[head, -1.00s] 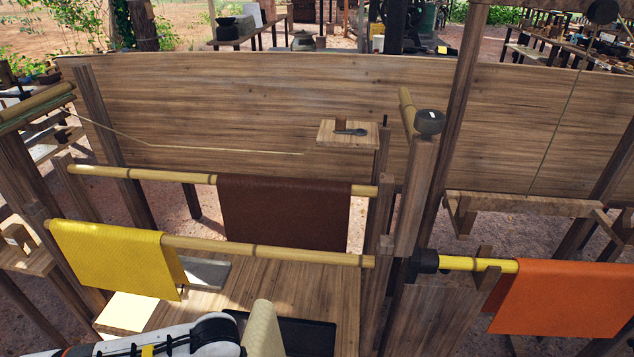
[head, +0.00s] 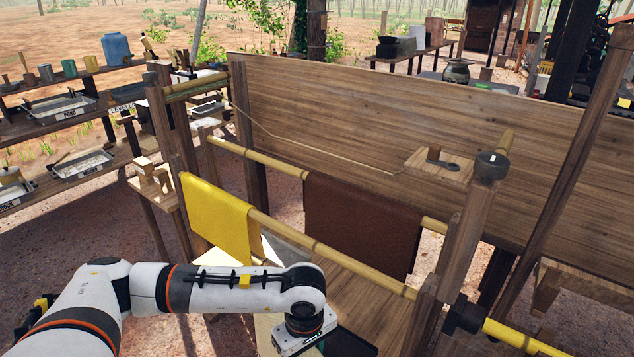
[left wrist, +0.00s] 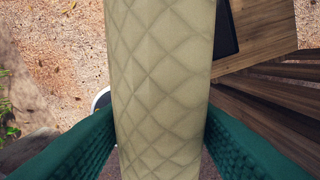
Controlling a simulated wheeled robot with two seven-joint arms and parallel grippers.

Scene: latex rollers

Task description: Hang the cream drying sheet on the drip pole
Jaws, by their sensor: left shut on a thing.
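The cream drying sheet (left wrist: 160,60) has a quilted diamond pattern and fills the middle of the left wrist view. My left gripper (left wrist: 160,108) is shut on it, with a green finger on each side. In the head view a cream edge of the sheet (head: 266,338) shows beside my left wrist; the rest is hidden. A front bamboo pole (head: 340,263) carries a yellow sheet (head: 215,213) at its left; its right stretch is bare. A back bamboo pole (head: 262,158) carries a dark brown sheet (head: 360,225). I cannot tell which pole is the drip pole. My right gripper is out of view.
Wooden posts (head: 455,260) hold the poles at the right, where a yellow pole (head: 520,340) begins. A tall plank wall (head: 330,115) stands behind. A small wooden shelf (head: 440,168) juts out near the right post. Shelves with trays (head: 85,165) stand at the left.

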